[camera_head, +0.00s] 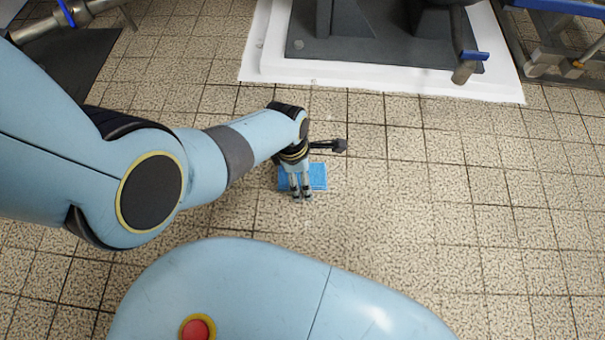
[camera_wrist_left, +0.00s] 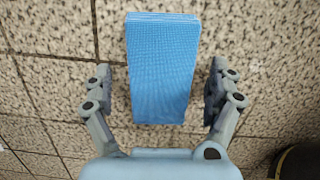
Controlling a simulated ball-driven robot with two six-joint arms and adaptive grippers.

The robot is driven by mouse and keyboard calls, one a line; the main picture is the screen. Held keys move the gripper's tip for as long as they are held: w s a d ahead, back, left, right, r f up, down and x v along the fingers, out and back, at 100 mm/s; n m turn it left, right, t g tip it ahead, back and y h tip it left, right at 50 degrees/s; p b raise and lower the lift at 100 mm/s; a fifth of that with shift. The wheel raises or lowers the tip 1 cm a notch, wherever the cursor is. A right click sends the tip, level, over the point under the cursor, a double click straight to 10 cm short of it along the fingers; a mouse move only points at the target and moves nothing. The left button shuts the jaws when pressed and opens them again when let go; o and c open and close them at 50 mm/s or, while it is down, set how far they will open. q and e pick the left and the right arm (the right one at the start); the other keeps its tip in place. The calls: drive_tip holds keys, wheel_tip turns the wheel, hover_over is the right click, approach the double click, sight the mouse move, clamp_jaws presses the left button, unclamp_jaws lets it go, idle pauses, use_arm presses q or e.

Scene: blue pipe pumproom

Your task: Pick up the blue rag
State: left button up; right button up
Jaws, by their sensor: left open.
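The blue rag (camera_head: 318,177) lies as a folded rectangle on the tiled floor, below my left gripper in the head view. My left gripper (camera_head: 301,195) is over the rag and partly covers it there. In the left wrist view the rag (camera_wrist_left: 161,68) reaches between the two open fingers of my left gripper (camera_wrist_left: 161,88), with a gap on each side. The fingers do not visibly touch it. I cannot tell the exact height of the fingertips above the floor. My right gripper is not in view.
A white plinth (camera_head: 375,80) carrying a dark machine base (camera_head: 390,52) stands beyond the rag. Pipework with a blue handle (camera_head: 66,14) is at the upper left, and metal framing (camera_head: 555,62) at the upper right. The tiled floor (camera_head: 430,200) right of the rag is clear.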

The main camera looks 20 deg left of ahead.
use_arm(q)
drive_tip(key=shift+c, duration=0.5)
drive_tip(key=c, duration=1.2)
drive_tip(key=shift+o, duration=0.2)
